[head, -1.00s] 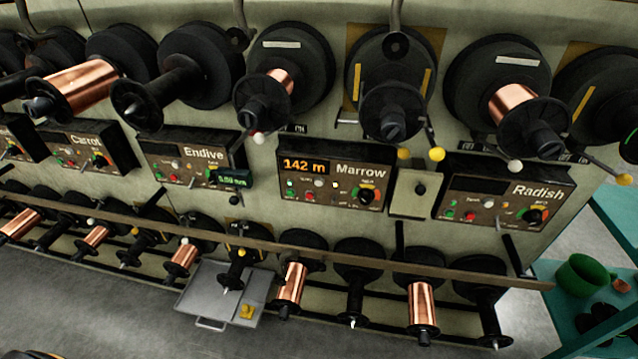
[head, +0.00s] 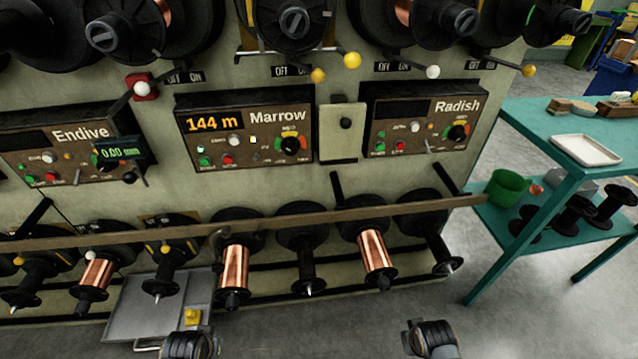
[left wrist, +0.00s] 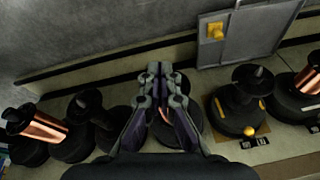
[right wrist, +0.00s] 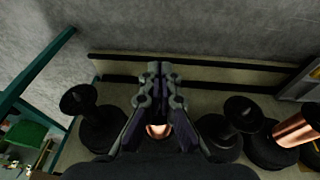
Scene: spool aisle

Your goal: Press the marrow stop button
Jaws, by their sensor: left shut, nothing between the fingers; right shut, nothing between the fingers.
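The Marrow panel (head: 245,128) is a brown control box in the middle of the head view. Its orange display (head: 212,122) reads 144 m. A red button (head: 227,159), whose small label I cannot read, sits low on the panel beside a green button (head: 204,163). A small green light shows above the green button. My left gripper (left wrist: 162,72) is shut and empty, low in front of the spools. My right gripper (right wrist: 160,72) is also shut and empty. Both arms show at the bottom of the head view, well apart from the panel.
The Endive panel (head: 70,143) is to the left and the Radish panel (head: 420,123) to the right. Large spools overhang above; a rail (head: 330,216) and lower spools jut out below. A teal table (head: 535,125) stands at right.

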